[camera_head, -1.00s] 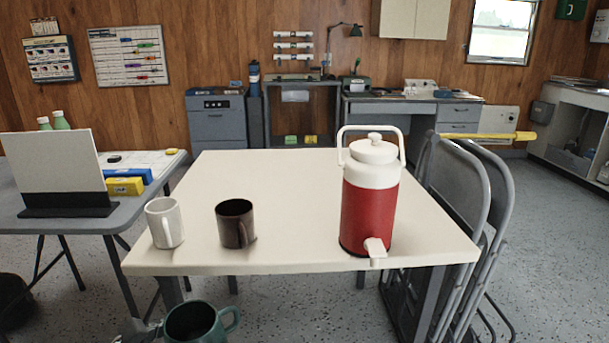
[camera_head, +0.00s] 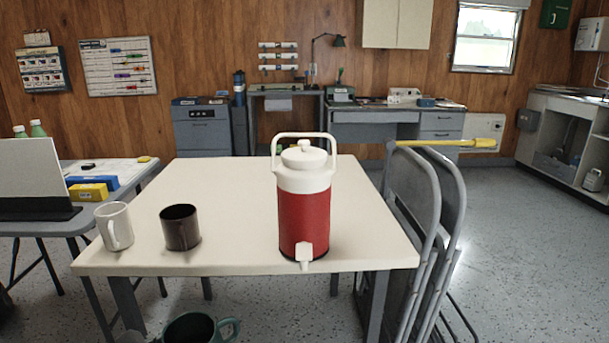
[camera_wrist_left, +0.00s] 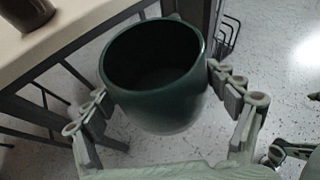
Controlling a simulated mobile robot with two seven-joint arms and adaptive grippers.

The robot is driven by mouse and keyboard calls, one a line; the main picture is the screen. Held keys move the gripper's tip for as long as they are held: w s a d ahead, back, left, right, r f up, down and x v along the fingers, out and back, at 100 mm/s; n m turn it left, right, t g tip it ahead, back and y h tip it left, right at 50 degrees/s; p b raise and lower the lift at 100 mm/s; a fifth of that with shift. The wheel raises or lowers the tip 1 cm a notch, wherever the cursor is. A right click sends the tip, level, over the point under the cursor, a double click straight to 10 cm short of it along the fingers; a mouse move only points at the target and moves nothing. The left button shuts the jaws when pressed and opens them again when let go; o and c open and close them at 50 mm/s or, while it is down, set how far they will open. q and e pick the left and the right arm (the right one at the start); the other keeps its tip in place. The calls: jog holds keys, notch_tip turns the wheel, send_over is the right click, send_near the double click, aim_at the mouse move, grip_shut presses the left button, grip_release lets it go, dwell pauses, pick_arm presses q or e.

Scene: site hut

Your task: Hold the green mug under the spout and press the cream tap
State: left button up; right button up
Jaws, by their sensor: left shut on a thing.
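The green mug (camera_head: 196,330) is low at the bottom edge of the head view, in front of the table and below its top. In the left wrist view the mug (camera_wrist_left: 155,75) is upright and looks empty, with the two fingers of my left gripper (camera_wrist_left: 158,105) shut on its sides. The red and white drink cooler (camera_head: 304,215) stands upright near the table's front edge. Its cream tap (camera_head: 304,253) faces me and juts out at the front edge, to the right of the green mug and apart from it.
A white mug (camera_head: 115,226) and a dark brown mug (camera_head: 181,228) stand on the cream table (camera_head: 235,185) left of the cooler. Folded grey chairs (camera_head: 425,210) lean at the table's right side. A grey side table (camera_head: 60,222) stands at the left.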

jog(key=shift+w+a, duration=0.15)
pick_arm(q)
jog(key=w+d+m+h+p, duration=0.1)
jog(key=w+d, duration=0.5)
jog(key=d, duration=0.3)
jog(key=w+d+m+g+p, duration=0.1)
jog(key=w+d, duration=0.6)
jog(key=d, duration=0.2)
jog(key=shift+w+f+h, duration=0.25)
jog(key=shift+f+h, duration=0.15)
jog(key=shift+f, duration=0.05)
pick_arm(e)
jog(key=shift+v, duration=1.05)
jog(key=shift+w, duration=0.1)
